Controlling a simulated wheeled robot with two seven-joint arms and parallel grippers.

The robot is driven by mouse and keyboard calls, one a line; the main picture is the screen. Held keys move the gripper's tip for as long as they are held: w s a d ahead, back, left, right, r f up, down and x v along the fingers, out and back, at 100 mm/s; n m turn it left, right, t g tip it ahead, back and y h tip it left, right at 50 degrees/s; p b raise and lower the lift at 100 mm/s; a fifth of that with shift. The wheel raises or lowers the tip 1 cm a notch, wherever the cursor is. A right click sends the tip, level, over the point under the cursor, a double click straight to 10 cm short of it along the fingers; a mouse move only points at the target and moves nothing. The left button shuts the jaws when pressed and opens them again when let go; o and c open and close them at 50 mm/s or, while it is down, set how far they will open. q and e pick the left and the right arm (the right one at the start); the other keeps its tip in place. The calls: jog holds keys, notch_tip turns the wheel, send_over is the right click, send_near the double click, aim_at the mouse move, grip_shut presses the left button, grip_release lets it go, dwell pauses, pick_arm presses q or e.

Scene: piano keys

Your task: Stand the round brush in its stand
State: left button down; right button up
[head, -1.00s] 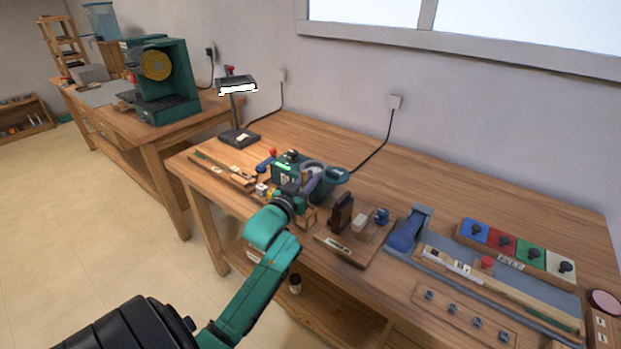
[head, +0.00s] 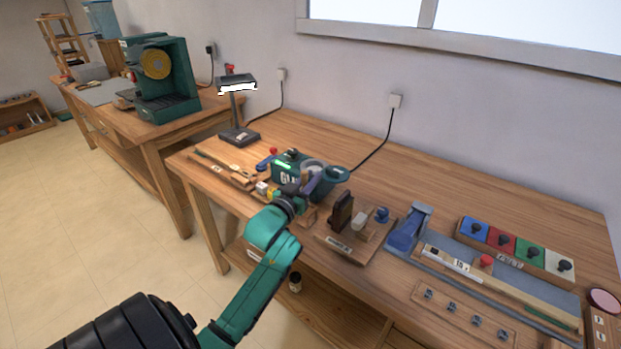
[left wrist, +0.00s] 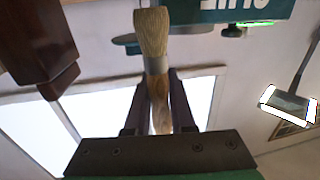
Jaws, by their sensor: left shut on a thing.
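The round brush (left wrist: 151,35) has pale bristles, a grey metal ferrule and a wooden handle. In the left wrist view its handle is between the two dark fingers of my left gripper (left wrist: 155,85), which is shut on it. The bristles point to the top of that picture, away from the palm. In the head view my left gripper (head: 309,190) is over the front of the bench, beside the teal glue heater (head: 284,165). The brush is mostly hidden there. A small wooden piece (head: 308,217) shows behind my wrist; I cannot tell whether it is the stand. My right gripper is not in view.
A dark brown block (head: 341,211) stands on a wooden board right of my gripper; a dark brown piece (left wrist: 40,45) also shows close in the left wrist view. A teal pot (head: 334,174) is behind the gripper. A lamp (head: 238,110) stands back left. The bench is clear behind.

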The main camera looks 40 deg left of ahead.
pick_arm(q)
jog(key=shift+f+b, duration=1.3)
jog(key=shift+f, duration=1.1)
dwell(1.2)
jog(key=shift+c, duration=1.4)
grip_release()
notch_tip(320, 180, up, 7)
jog(key=p, duration=0.7)
